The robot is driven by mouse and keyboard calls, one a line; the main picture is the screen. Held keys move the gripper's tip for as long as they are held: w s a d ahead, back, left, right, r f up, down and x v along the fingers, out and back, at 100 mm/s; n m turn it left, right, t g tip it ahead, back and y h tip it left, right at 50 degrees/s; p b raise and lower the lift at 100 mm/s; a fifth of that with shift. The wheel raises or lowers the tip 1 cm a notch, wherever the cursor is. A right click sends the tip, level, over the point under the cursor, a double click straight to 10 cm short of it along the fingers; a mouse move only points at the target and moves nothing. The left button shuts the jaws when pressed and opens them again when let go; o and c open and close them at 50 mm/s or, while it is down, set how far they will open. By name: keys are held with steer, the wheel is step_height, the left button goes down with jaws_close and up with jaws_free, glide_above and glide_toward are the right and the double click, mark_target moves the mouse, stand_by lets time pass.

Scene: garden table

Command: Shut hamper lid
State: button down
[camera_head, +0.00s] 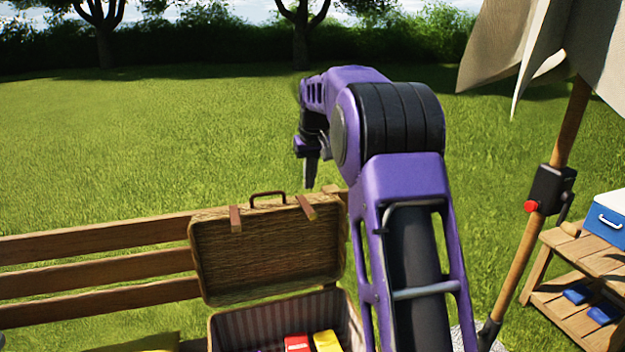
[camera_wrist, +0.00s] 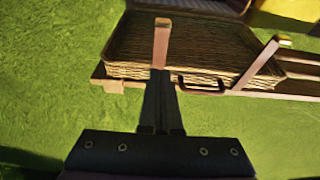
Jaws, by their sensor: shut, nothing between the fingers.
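The wicker hamper stands on a wooden bench with its lid (camera_head: 268,250) raised upright. Two straps and a dark handle (camera_head: 268,195) are at the lid's top edge. The striped lining (camera_head: 245,325) of the hamper's body shows below. My gripper (camera_head: 310,178) is above the lid's top edge in the head view, its fingers pointing down. In the wrist view my gripper (camera_wrist: 162,78) is shut and empty, its tips close to one strap (camera_wrist: 161,45) of the lid (camera_wrist: 190,50). I cannot tell whether they touch it.
A red item (camera_head: 297,342) and a yellow item (camera_head: 327,341) lie in the hamper. The bench's slatted back (camera_head: 100,270) runs behind it. A parasol pole (camera_head: 535,235) and a wooden shelf (camera_head: 590,260) with a blue box (camera_head: 607,220) stand at the right. Open grass lies behind.

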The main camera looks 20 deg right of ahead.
mark_target(307, 207)
steer(key=x, duration=0.6)
steer(key=shift+f+b, duration=0.15)
steer(key=shift+b, duration=0.25)
steer(key=shift+s+f, duration=0.15)
steer(key=shift+f, duration=0.1)
steer(key=shift+s+r+b, duration=0.2)
steer(key=shift+s+b, duration=0.25)
steer(key=shift+s, duration=1.35)
steer(key=shift+s, duration=0.1)
